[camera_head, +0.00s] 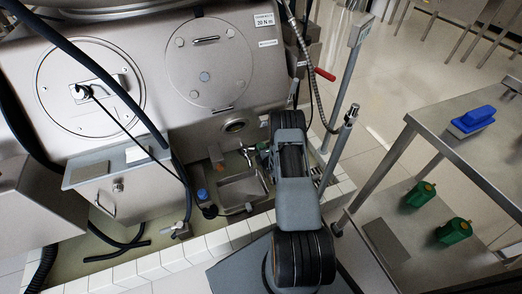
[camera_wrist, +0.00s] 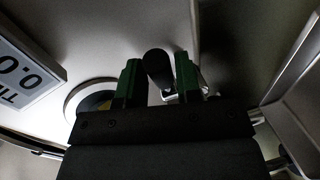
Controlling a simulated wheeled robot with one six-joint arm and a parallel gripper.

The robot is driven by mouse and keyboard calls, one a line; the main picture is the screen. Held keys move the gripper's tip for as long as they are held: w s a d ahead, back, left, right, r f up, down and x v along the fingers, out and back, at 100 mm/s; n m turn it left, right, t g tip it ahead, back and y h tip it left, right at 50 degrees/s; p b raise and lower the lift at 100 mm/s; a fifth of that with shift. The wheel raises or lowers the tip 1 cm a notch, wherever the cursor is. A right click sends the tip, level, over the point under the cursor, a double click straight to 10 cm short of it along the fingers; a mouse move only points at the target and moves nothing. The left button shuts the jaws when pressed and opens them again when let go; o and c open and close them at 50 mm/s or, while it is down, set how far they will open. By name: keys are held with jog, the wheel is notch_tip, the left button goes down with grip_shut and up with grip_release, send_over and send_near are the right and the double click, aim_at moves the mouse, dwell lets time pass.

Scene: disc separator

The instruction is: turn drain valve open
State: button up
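The drain valve's black rounded handle (camera_wrist: 158,68) shows in the wrist view, with a bright metal part (camera_wrist: 170,97) at its lower end. My gripper (camera_wrist: 158,75) has its two green fingers apart, one on each side of the handle. A narrow gap shows on the left of the handle; whether the right finger touches it I cannot tell. In the head view my arm reaches down to the machine's lower front, and my own links hide most of the gripper and the valve.
A display panel (camera_wrist: 28,78) is at left in the wrist view. A steel cart (camera_head: 470,150) is at right, with open floor behind.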

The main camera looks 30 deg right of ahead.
jog(key=shift+o, duration=1.4)
jog(key=shift+s, duration=0.1)
jog(key=p+v, duration=0.4)
jog(key=v, duration=0.9)
jog(key=shift+s, duration=0.35)
jog(key=shift+r, duration=0.15)
